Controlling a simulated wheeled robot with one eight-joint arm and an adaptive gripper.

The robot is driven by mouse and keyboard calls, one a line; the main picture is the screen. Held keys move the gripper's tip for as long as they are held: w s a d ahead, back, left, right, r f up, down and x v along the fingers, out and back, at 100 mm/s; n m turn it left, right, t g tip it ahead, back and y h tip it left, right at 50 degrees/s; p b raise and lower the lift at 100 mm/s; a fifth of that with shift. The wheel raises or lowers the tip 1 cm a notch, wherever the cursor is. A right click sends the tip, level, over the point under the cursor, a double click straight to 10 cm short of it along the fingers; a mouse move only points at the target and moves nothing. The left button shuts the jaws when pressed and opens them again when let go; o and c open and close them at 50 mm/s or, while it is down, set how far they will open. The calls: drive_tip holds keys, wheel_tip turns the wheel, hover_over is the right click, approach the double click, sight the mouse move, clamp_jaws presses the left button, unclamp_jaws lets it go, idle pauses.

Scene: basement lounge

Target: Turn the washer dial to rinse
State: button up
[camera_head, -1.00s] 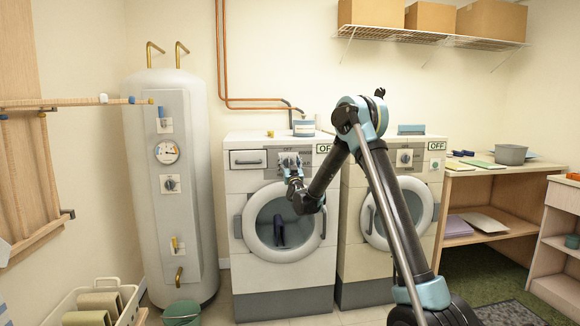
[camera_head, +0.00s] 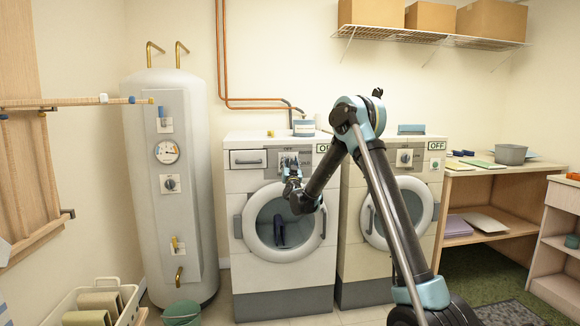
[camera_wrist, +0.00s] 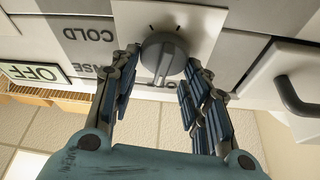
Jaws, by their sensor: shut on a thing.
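The washer (camera_head: 262,190) is the left of two white front loaders. Its round grey dial (camera_wrist: 165,55) sits on a pale square plate in the wrist view, its ridge running nearly up and down. The grey panel beside it bears an upside-down COLD label (camera_wrist: 88,33) and a label ending in NSE (camera_wrist: 88,69), partly covered by a finger. My gripper (camera_wrist: 162,62) has its dark fingers on both sides of the dial and is shut on it. In the head view my gripper (camera_head: 291,170) is at the washer's control panel and hides part of the dial.
An OFF sign (camera_head: 324,148) is on the washer's upper right. The detergent drawer (camera_head: 249,159) is left of the dial. A second machine (camera_head: 386,205) stands close on the right, and a tall water tank (camera_head: 172,200) on the left.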

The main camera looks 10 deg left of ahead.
drive_tip(key=m+h, duration=0.1)
drive_tip(key=m, duration=0.2)
drive_tip(key=m+h, duration=0.2)
drive_tip(key=m, duration=0.1)
drive_tip(key=shift+w+d, duration=0.1)
drive_tip(key=shift+d, duration=0.1)
drive_tip(key=shift+d+f+m+g+h, duration=0.15)
drive_tip(key=shift+m+h, duration=0.35)
drive_tip(key=shift+m, duration=0.7)
drive_tip(key=shift+d+m+g+h, duration=0.15)
drive_tip(key=shift+m+h, duration=0.35)
drive_tip(key=shift+m, duration=0.7)
drive_tip(key=o, duration=1.1)
drive_tip(key=shift+c, duration=0.2)
drive_tip(key=shift+a, duration=0.1)
drive_tip(key=shift+s+f, duration=0.1)
drive_tip(key=shift+s, duration=0.2)
drive_tip(key=v, duration=1.1)
